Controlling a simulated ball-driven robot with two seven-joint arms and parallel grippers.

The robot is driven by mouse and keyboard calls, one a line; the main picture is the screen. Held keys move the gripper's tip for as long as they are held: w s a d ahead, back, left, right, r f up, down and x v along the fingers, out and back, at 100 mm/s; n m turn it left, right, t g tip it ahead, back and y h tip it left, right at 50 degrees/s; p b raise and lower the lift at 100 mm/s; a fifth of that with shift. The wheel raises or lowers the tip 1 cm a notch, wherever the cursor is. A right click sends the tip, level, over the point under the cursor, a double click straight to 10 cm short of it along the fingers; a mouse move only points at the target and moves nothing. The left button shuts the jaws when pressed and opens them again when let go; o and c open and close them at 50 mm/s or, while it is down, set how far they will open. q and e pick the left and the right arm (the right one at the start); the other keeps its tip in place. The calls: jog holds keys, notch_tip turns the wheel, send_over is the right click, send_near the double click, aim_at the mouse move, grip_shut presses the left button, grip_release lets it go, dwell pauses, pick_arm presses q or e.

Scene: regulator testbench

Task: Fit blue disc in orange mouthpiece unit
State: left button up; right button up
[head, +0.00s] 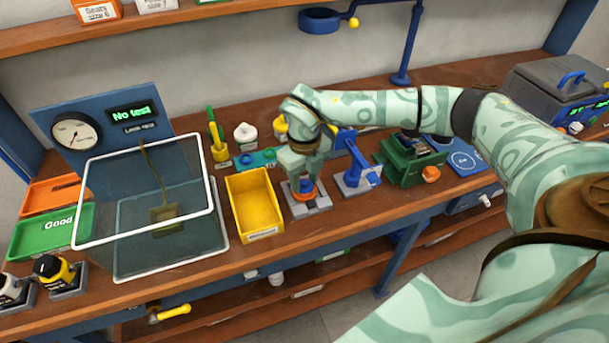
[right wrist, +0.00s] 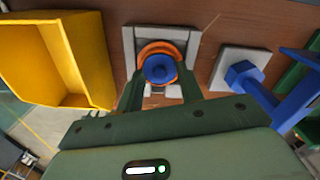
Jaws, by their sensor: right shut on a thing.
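The orange mouthpiece unit (head: 306,196) sits in a grey stand (head: 311,209) on the bench, right of the yellow bin. In the right wrist view its orange rim (right wrist: 161,47) shows around the blue disc (right wrist: 159,68). My right gripper (right wrist: 160,76) points down over the unit and is shut on the blue disc, which is round with a raised middle. The disc lies over the unit's opening; I cannot tell whether it is seated or just above. In the head view my right gripper (head: 304,176) hides most of the disc. My left gripper is not in view.
A yellow bin (head: 254,204) stands close on the left. A blue lever device on a grey base (head: 357,183) and a green fixture (head: 408,165) stand on the right. A clear tank (head: 165,255) is farther left. The bench's front edge is near.

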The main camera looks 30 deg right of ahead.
jog(key=o, duration=1.5)
jog(key=shift+r+p, duration=3.55)
jog(key=shift+r, duration=0.5)
jog(key=shift+f, duration=0.1)
